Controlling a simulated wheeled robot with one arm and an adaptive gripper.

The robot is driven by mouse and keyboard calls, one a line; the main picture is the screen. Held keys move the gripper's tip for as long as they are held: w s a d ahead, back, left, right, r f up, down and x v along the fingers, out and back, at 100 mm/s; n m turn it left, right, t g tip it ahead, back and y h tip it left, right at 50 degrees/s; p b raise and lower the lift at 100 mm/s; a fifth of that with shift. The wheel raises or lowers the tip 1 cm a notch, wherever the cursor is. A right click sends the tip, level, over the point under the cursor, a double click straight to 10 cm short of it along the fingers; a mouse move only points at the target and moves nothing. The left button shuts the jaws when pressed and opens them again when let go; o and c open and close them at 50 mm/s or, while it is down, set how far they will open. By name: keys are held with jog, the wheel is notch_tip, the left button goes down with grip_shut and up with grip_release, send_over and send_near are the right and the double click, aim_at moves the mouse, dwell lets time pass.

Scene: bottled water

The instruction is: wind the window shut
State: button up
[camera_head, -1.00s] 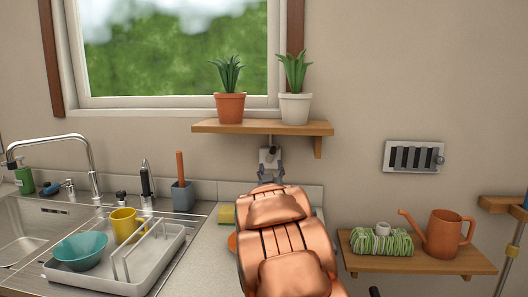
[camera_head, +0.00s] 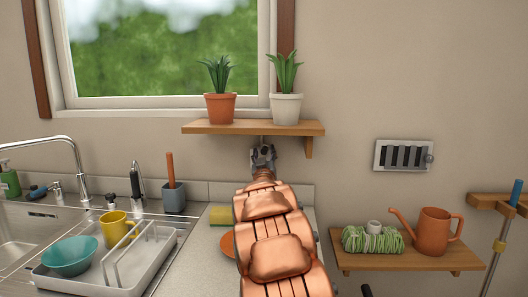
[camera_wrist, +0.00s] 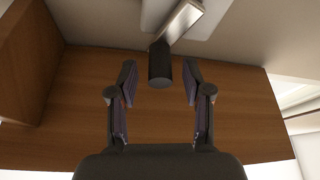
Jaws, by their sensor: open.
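The window (camera_head: 160,102), with a pale frame and green foliage behind the glass, is at the upper left of the head view. I cannot tell whether it is open. In the wrist view, a metal crank arm (camera_wrist: 184,24) ends in a dark cylindrical knob (camera_wrist: 160,68), under the wooden shelf (camera_wrist: 245,100). My gripper (camera_wrist: 159,82) is open, with a finger on each side of the knob and a gap to both. In the head view my gripper (camera_head: 263,153) is just below the shelf and hides the crank.
The shelf (camera_head: 235,128) carries a terracotta-potted plant (camera_head: 221,106) and a white-potted plant (camera_head: 286,107) above my gripper. A shelf bracket (camera_head: 308,147) is close on the right. A dish rack (camera_head: 110,284) stands left. A lower shelf (camera_head: 410,262) holds twine and a watering can.

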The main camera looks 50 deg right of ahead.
jog(key=shift+w+d+r, duration=0.1)
jog(key=shift+w+d, duration=0.2)
jog(key=shift+d, duration=0.05)
grip_shut()
dwell(0.3)
